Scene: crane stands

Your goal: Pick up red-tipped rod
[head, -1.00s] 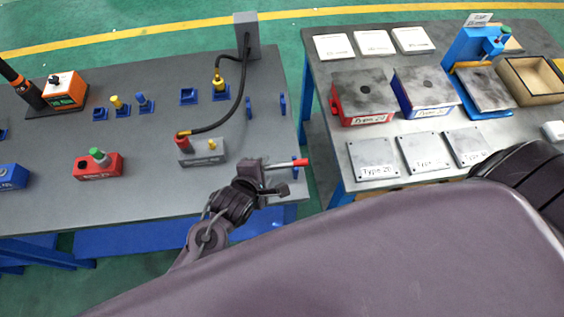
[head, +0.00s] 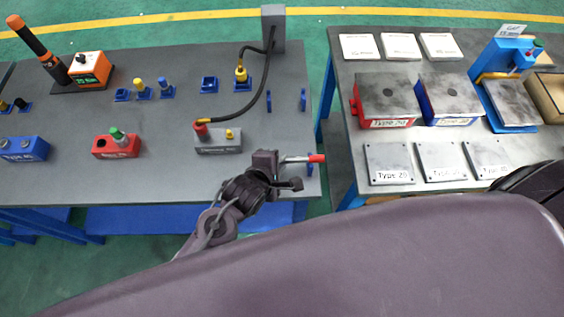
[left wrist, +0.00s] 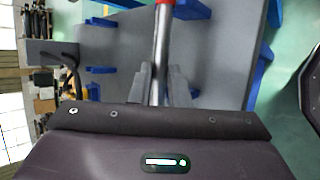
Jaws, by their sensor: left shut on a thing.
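The red-tipped rod (head: 300,159) is a thin silver metal rod with a red end. My left gripper (head: 282,170) is shut on it near the right end of the left table. The rod points to the right, its red tip by the table's right edge. In the left wrist view the rod (left wrist: 161,50) runs straight out from between the two fingers (left wrist: 158,88), with its red part cut off at the top edge. The end inside the grip is hidden. My right gripper is not in view.
The left grey table (head: 180,185) holds a grey block (head: 219,140) with red and yellow plugs, a cabled grey post (head: 273,28), a red box (head: 116,146) and blue holders (head: 208,84). A gap separates it from the right table (head: 345,135), which bears plates and boxes.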

